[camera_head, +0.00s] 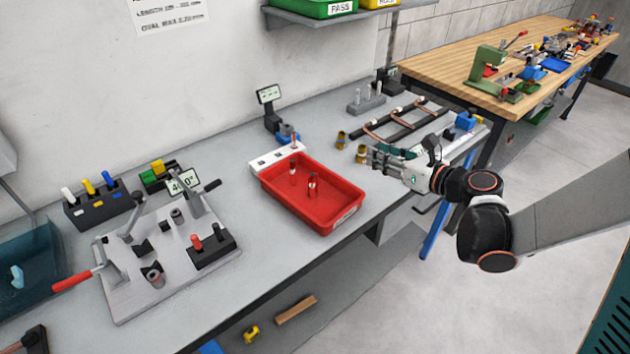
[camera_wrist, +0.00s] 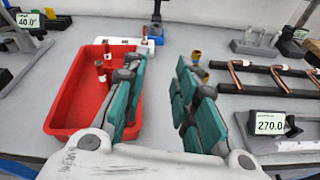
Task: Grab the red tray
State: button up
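The red tray (camera_head: 335,218) lies on the grey bench near its front edge in the head view, with a few small upright red-and-dark pieces in it. In the wrist view the tray (camera_wrist: 62,112) is left of my gripper (camera_wrist: 160,75), and the left finger covers part of its right side. My gripper (camera_head: 372,157) is to the right of the tray in the head view, apart from it. In the wrist view the two green-padded fingers are spread wide with bare bench between them.
Brass fittings (camera_head: 361,153) stand by my fingertips. A rack with copper tubes (camera_head: 400,125) lies behind my gripper. A white strip (camera_head: 275,157) sits behind the tray. A bending fixture (camera_head: 165,250) stands at the left. Bare bench lies left of the tray.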

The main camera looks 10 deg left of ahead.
notch_tip(320, 180, down, 7)
jog(key=s+n+g, duration=0.2)
jog(key=n, duration=0.1)
jog(key=shift+g, duration=0.3)
jog(key=b+x, duration=0.2)
jog(key=x, duration=0.6)
jog(key=shift+w+a+r, duration=0.1)
jog(key=shift+a, duration=0.15)
jog(key=shift+b+x, duration=1.05)
jog(key=shift+x, duration=1.85)
grip_shut()
